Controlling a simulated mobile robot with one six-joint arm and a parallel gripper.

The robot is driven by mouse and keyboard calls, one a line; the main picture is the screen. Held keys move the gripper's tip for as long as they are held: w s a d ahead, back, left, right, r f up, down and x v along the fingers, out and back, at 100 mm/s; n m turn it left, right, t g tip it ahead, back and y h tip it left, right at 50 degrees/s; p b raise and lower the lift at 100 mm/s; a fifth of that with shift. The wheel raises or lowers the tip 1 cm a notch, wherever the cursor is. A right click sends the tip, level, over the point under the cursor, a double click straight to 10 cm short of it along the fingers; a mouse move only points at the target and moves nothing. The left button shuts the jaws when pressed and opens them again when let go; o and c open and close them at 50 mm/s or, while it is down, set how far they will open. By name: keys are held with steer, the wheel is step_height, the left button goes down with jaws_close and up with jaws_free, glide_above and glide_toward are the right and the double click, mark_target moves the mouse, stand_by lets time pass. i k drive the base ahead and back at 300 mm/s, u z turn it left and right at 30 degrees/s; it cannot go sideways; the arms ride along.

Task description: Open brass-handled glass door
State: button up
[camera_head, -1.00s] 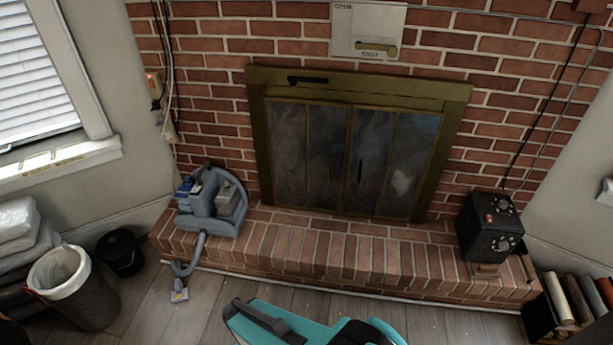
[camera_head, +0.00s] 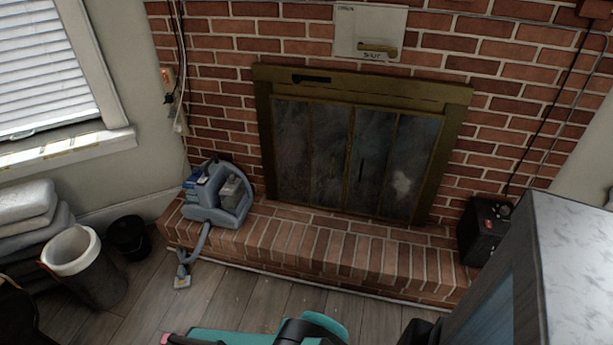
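The glass door (camera_head: 331,158) is a set of dark, smoky panels in a dull brass frame (camera_head: 265,130), set into the red brick wall. The panels look closed. A small dark vertical mark shows near the middle of the panels; I cannot tell whether it is a handle. A black bar (camera_head: 311,79) sits on the upper left of the frame. Teal and black parts of my own body show at the bottom edge, well short of the fireplace. My gripper cannot be made out in this view.
A raised brick hearth (camera_head: 330,245) runs below the door. A blue-grey vacuum-like machine (camera_head: 217,195) stands on its left, a black box (camera_head: 484,232) on its right. A large grey box-like object (camera_head: 570,270) fills the lower right foreground. Bins (camera_head: 85,270) stand left.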

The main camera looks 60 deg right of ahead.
mark_target(304, 151)
steer(key=z, duration=1.35)
steer(key=k, duration=0.1)
steer(key=u, duration=2.8)
steer(key=k, duration=0.9)
steer(key=z, duration=1.9)
